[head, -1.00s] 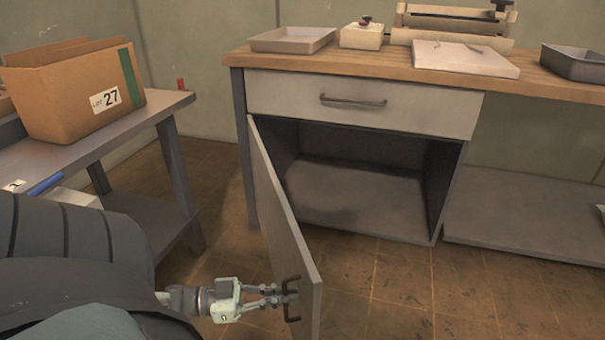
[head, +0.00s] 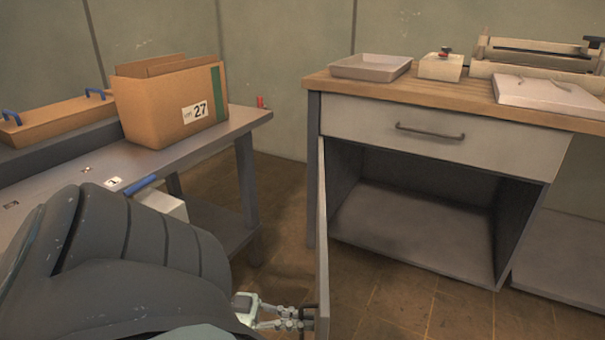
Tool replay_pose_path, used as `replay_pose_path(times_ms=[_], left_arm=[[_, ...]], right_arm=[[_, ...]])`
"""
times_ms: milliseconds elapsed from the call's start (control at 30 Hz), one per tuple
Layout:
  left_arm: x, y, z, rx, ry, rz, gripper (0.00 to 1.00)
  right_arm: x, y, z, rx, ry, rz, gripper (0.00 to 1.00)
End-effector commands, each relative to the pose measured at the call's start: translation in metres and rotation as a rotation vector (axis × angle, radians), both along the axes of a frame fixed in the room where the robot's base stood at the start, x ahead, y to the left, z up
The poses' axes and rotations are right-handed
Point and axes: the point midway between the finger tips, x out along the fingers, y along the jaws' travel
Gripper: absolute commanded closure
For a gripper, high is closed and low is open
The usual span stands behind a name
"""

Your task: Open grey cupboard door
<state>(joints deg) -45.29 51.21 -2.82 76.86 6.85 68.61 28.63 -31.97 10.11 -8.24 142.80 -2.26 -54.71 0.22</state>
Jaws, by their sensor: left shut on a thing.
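The grey cupboard door (head: 322,245) stands swung wide out from its left hinge side and shows nearly edge-on. Its dark handle (head: 303,318) is near the free end at the bottom of the head view. My left gripper (head: 300,318) is shut on this handle, on the door's left face. The cupboard interior (head: 420,215) is exposed and looks empty, with a bare floor panel. A closed drawer (head: 430,137) with a bar handle sits above the opening. My right gripper is not in view.
A grey bench (head: 195,155) on the left carries a cardboard box (head: 165,115) marked 27. The wooden worktop (head: 440,95) above the cupboard holds a tray (head: 370,67) and a small box with a red knob (head: 440,66). The floor before the cupboard is clear.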

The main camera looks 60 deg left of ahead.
Motion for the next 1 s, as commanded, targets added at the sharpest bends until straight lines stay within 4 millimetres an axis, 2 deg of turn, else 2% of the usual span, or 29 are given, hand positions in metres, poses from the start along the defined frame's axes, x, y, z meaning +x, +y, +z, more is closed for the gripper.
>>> replay_pose_path(times_ms=[33, 67, 133, 533, 667, 1000], left_arm=[[-0.001, -0.001, -0.001, -0.001, 0.003, -0.002, 1.00], [-0.001, -0.001, -0.001, -0.001, 0.003, -0.002, 0.91], [-0.001, -0.001, -0.001, -0.001, 0.003, -0.002, 0.83], [0.000, 0.000, 0.005, 0.001, 0.002, 0.000, 0.82], [-0.001, -0.001, 0.023, 0.000, 0.002, -0.003, 0.82], [-0.001, -0.002, 0.081, -0.006, -0.001, 0.001, 0.82]], right_arm=[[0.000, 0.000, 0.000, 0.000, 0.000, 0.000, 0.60], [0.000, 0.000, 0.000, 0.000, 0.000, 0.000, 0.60], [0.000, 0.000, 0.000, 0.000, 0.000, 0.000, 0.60], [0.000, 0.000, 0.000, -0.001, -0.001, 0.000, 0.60], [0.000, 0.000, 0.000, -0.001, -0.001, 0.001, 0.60], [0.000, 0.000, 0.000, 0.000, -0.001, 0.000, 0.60]])
